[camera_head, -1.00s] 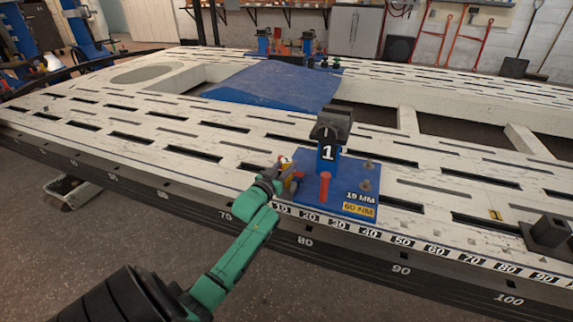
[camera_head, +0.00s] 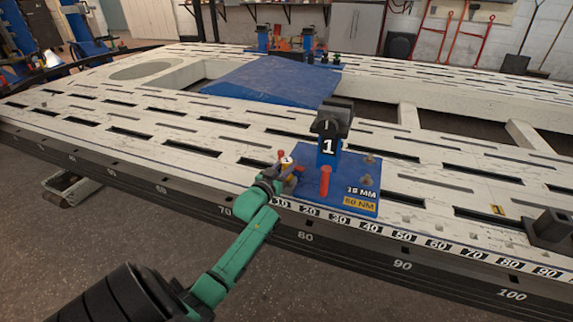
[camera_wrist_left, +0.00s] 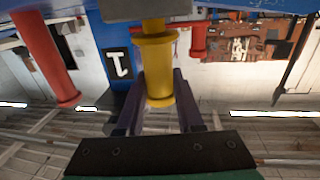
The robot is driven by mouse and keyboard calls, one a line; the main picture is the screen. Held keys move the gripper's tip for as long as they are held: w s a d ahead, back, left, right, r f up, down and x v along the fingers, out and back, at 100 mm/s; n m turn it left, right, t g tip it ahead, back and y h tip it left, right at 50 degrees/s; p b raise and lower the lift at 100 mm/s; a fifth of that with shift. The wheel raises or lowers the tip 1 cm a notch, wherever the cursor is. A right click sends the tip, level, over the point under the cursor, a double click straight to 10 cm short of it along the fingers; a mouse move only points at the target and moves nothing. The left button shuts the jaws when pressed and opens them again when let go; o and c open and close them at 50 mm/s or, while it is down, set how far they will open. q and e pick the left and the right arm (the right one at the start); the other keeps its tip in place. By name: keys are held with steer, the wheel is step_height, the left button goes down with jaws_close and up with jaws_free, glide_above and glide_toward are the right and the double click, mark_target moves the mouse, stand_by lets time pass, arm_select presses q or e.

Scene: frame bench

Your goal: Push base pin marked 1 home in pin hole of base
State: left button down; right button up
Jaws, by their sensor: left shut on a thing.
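The base (camera_head: 345,199) is a blue plate on the white frame bench, with a blue post marked 1 (camera_head: 328,150) on it. A yellow base pin (camera_head: 287,162) with a white-marked top is at the plate's left side. My left gripper (camera_head: 276,177) is at this pin. In the left wrist view its two dark fingers (camera_wrist_left: 158,98) are around the yellow pin (camera_wrist_left: 157,68), which has a wide collar. The pin's far end meets a grey block (camera_wrist_left: 150,9); I cannot tell how deep it sits. The pin hole itself is hidden. My right gripper is not in view.
A red pin (camera_head: 325,183) stands on the plate close to my left gripper, right of it. Grey studs (camera_head: 367,169) stand at the plate's right. A dark block (camera_head: 550,232) sits at the bench's right. The bench has slots and openings.

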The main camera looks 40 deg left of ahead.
arm_select(q)
steer(key=shift+f+b, duration=0.35)
steer(key=shift+f, duration=0.2)
steer(key=shift+c, duration=2.3)
jaws_free()
steer(key=s+d+p, duration=0.2)
steer(key=s+p, duration=0.3)
steer(key=s, duration=0.9)
steer(key=shift+s+d, duration=0.15)
steer(key=shift+d, duration=0.25)
